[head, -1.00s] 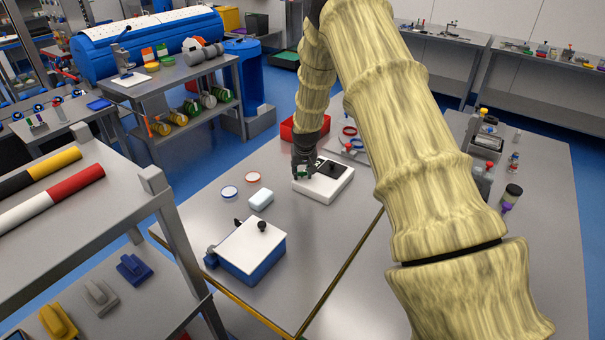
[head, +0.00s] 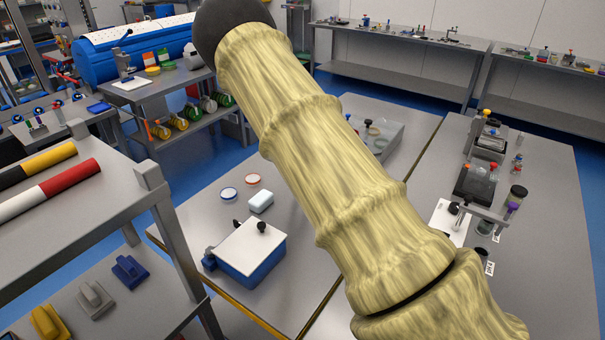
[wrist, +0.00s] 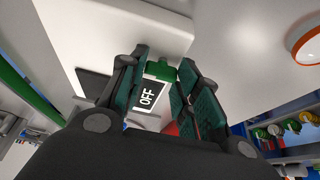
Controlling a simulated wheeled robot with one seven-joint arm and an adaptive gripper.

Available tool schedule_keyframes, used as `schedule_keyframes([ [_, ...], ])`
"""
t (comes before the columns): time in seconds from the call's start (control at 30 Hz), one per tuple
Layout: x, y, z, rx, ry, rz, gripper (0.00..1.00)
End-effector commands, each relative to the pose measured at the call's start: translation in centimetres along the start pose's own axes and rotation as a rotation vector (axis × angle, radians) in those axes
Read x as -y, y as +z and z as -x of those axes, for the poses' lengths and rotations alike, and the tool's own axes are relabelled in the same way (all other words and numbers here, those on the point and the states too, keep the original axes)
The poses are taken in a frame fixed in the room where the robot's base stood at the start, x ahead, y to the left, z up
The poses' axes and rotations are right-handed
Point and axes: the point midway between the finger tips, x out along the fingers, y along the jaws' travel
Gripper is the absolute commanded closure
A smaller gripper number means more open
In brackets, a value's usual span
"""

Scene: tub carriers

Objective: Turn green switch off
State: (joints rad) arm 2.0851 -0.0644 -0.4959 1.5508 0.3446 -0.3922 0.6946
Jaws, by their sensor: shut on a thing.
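In the wrist view a white switch box (wrist: 120,38) carries a green switch (wrist: 160,70). In the head view my arm hides the gripper, the switch and the box.
On the near table are a blue box with a white lid (head: 248,246), a white block (head: 261,201) and two small dishes, one orange-rimmed (head: 253,180). A grey tray (head: 380,135) lies behind my arm. Racks and jars stand on the right table (head: 545,230).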

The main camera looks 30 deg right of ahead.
Motion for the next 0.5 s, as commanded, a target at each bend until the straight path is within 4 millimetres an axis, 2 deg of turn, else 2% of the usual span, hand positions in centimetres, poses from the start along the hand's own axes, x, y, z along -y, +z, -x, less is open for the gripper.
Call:
schedule_keyframes([
  [0.5, 0.02, 0.18, -0.04, 0.003, 0.016, -0.036, 0.92],
])
